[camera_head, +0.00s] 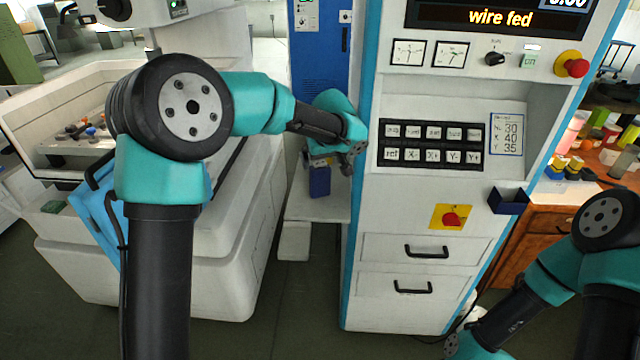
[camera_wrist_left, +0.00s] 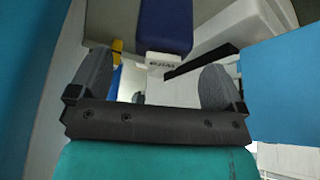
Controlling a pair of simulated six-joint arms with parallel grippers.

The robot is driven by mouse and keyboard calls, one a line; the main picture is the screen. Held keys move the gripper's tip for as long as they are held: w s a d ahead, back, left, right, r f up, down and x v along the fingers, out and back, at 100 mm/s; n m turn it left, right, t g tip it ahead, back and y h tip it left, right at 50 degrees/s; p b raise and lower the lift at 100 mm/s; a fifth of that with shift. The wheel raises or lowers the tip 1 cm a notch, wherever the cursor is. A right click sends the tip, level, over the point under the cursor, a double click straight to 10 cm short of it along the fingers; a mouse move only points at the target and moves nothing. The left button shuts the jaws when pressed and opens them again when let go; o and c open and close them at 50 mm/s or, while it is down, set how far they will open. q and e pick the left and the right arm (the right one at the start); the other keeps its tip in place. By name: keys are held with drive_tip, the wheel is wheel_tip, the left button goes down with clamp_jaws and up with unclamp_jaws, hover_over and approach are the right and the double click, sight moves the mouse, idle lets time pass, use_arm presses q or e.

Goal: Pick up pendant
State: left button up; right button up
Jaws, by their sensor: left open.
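The pendant (camera_head: 320,181) looks like a small dark blue box just below my left gripper (camera_head: 322,160), beside the white control cabinet. In the left wrist view, the dark blue body of the pendant (camera_wrist_left: 166,25) shows at the top centre, with a white band lettered "wire". My left gripper (camera_wrist_left: 155,78) has its two grey fingers spread apart there. The pendant lies beyond the fingertips, roughly in line with the gap, and nothing is visibly gripped. In the head view the fingers are small and partly hidden by the wrist. Part of my right arm shows at lower right; its fingers are not visible.
The white control cabinet (camera_head: 405,320) with buttons and a red stop knob (camera_head: 574,66) stands close to the right of my left gripper. A white machine with an open basin (camera_head: 60,105) is at left. A wooden bench (camera_head: 545,222) with jars is at right.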

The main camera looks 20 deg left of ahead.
sight(320, 163)
use_arm(q)
drive_tip(key=shift+f, duration=0.3)
drive_tip(key=shift+x, duration=2.5)
drive_tip(key=shift+s+a, duration=0.1)
drive_tip(key=shift+s, duration=0.05)
drive_tip(key=shift+c, duration=0.4)
drive_tip(key=c, duration=1.2)
drive_tip(key=shift+o, duration=0.2)
drive_tip(key=shift+r, duration=1.35)
drive_tip(key=s+d+r, duration=0.1)
drive_tip(key=s+d, duration=0.1)
drive_tip(key=s, duration=0.5)
drive_tip(key=s+d+r, duration=0.1)
drive_tip(key=s+d, duration=0.1)
drive_tip(key=s, duration=0.6)
drive_tip(key=shift+s+d, duration=0.15)
drive_tip(key=shift+s, duration=0.05)
